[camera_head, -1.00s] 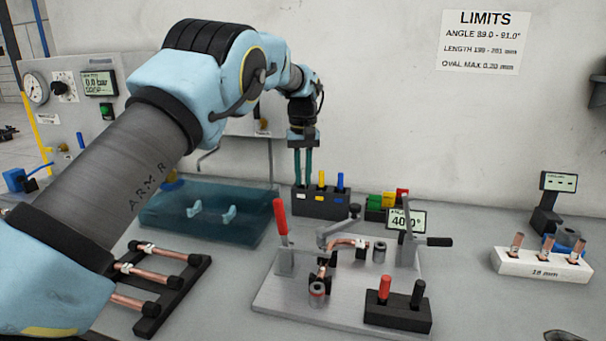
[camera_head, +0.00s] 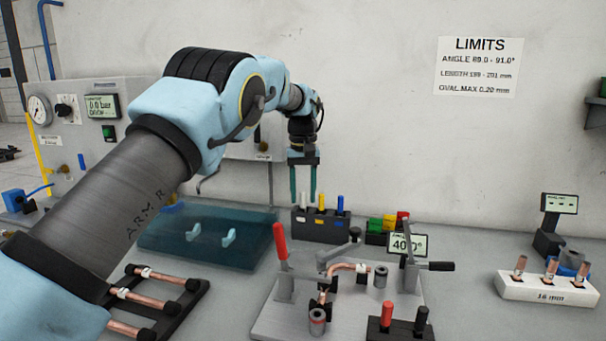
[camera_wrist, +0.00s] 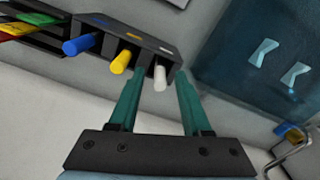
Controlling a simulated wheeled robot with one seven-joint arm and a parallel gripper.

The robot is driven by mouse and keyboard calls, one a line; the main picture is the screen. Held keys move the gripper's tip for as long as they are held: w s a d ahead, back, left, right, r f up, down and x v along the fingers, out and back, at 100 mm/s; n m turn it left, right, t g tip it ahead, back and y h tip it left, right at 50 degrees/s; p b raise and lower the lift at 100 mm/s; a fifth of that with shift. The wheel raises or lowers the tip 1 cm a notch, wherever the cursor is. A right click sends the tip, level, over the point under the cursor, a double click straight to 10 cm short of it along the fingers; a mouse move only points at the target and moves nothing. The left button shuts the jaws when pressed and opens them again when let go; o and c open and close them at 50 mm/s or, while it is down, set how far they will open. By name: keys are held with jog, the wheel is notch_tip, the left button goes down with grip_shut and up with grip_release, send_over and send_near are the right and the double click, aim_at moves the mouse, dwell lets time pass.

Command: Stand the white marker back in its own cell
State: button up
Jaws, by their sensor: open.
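The white marker (camera_head: 301,201) stands upright in the left cell of the black holder (camera_head: 321,230), the cell with the white label. In the wrist view the white marker (camera_wrist: 160,80) shows in the end cell beside the yellow marker (camera_wrist: 120,62) and the blue marker (camera_wrist: 78,46). My gripper (camera_head: 303,199) is open above the holder, fingers pointing down. In the wrist view my gripper (camera_wrist: 161,74) has one finger on each side of the white marker, with gaps; I see no contact. The marker's lower part is hidden in the cell.
Coloured blocks (camera_head: 388,228) sit right of the holder. A blue-green tray (camera_head: 165,245) lies to its left. In front is a bending fixture (camera_head: 283,322) with a red-handled lever and copper tube. A white tube rack (camera_head: 530,292) stands far right.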

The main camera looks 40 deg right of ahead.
notch_tip(320, 180, up, 11)
jog(key=shift+f, duration=0.2)
jog(key=shift+w+a, duration=0.1)
jog(key=w+a+f+n, duration=0.1)
jog(key=w+a+f, duration=0.1)
jog(key=w+a, duration=0.5)
jog(key=w+a+f+n, duration=0.1)
jog(key=w+a, duration=0.3)
jog(key=a, duration=0.7)
jog(key=w+a+f+n, duration=0.2)
jog(key=w+a, duration=0.3)
jog(key=a, duration=0.5)
jog(key=s+a+f, duration=0.2)
jog(key=a, duration=0.9)
jog(key=s+a+f+n, duration=0.1)
jog(key=s+a+f, duration=0.3)
jog(key=s+a, duration=0.4)
jog(key=s+a+f+n+t, duration=0.1)
jog(key=s+a+f, duration=0.3)
jog(key=s+a, duration=0.4)
jog(key=a, duration=0.4)
jog(key=shift+s+t, duration=0.3)
